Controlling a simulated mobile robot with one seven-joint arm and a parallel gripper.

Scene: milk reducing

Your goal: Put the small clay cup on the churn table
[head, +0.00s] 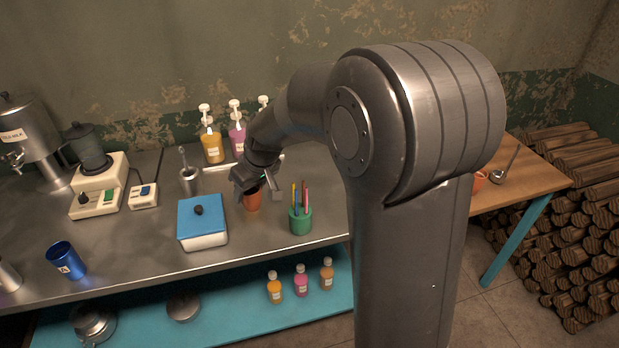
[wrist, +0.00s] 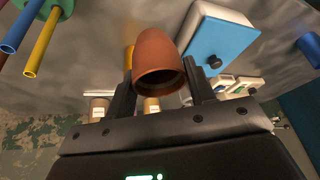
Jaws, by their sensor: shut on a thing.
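A small reddish-brown clay cup (head: 252,201) is between the fingers of my gripper (head: 259,186) over the steel counter, between the blue-lidded box and the green pen holder. In the wrist view the cup (wrist: 158,62) sits between the two dark fingers of my gripper (wrist: 160,84), which is shut on it. Its open mouth faces the camera. I cannot tell whether its base touches the counter. A wooden table (head: 535,173) with teal legs stands at the right, partly hidden by my arm; I cannot tell for sure that it is the churn table.
A blue-lidded white box (head: 203,222) and a green pen holder (head: 300,220) flank the cup closely. Pump bottles (head: 211,146) stand behind. An orange-brown object (head: 479,182) and a ladle (head: 505,166) are on the wooden table. Stacked logs (head: 590,220) lie beside it.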

